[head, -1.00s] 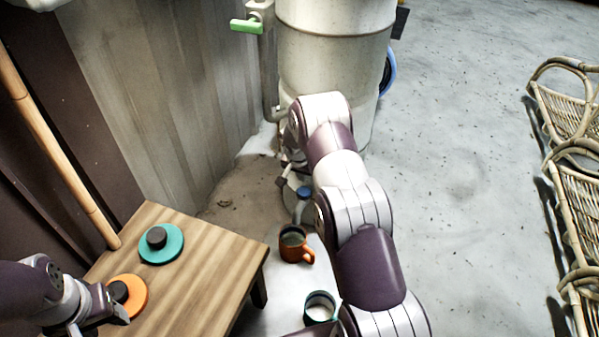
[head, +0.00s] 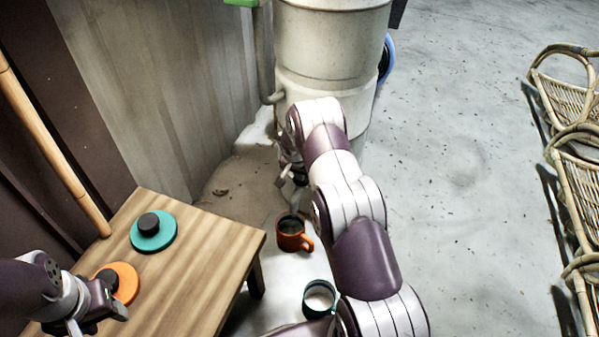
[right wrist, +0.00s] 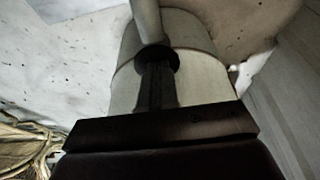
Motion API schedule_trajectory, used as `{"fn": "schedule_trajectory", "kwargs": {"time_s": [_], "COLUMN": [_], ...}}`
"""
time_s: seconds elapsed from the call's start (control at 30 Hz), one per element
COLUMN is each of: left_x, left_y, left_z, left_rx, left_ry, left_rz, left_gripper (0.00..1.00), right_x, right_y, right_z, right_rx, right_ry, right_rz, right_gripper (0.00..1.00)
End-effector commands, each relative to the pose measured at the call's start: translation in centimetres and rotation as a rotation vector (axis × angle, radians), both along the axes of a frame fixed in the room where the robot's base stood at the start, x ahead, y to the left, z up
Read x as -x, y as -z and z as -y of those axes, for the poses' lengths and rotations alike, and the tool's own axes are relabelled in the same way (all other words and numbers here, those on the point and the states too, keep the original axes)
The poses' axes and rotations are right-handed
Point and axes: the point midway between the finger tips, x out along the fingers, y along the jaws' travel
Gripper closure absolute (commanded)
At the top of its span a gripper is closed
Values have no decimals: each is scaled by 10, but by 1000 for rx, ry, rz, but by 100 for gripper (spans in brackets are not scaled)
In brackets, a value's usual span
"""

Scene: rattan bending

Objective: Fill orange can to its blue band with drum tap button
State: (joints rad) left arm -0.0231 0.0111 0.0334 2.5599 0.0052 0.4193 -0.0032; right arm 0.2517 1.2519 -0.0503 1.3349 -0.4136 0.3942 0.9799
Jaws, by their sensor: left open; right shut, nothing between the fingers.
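The orange can (head: 289,243), a mug with a handle on its right, stands upright below the drum (head: 330,55). Its inside looks dark; its blue band and fill level cannot be made out. On the wooden table are an orange disc (head: 129,280) and a teal disc (head: 154,240), each with a black knob. My left gripper (head: 117,312) is open beside the orange disc, partly covering it; contact is unclear. My right gripper (head: 287,176) is shut and empty beside the drum's foot, above and behind the can. It shows dark in the right wrist view (right wrist: 157,65). The tap outlet is hidden.
A teal can (head: 309,307) with pale contents stands nearer than the orange one, close to my right arm. The wooden table (head: 205,275) is at the left. The floor between is open.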

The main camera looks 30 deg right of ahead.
Motion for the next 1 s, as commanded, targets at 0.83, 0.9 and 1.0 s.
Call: {"fn": "schedule_trajectory", "kwargs": {"time_s": [0.83,0.9,1.0], "left_x": [0,0,0], "left_y": [5,5,5], "left_z": [0,0,0], "left_rx": [0,0,0], "left_ry": [0,0,0], "left_rz": [0,0,0], "left_gripper": [51,51,51], "right_x": [9,9,9], "right_y": [17,17,17], "right_z": [-2,-2,-2], "right_rx": [-7,-6,-7], "right_ry": [0,0,0], "right_rz": [-25,-25,-26], "right_gripper": [100,100,100]}}
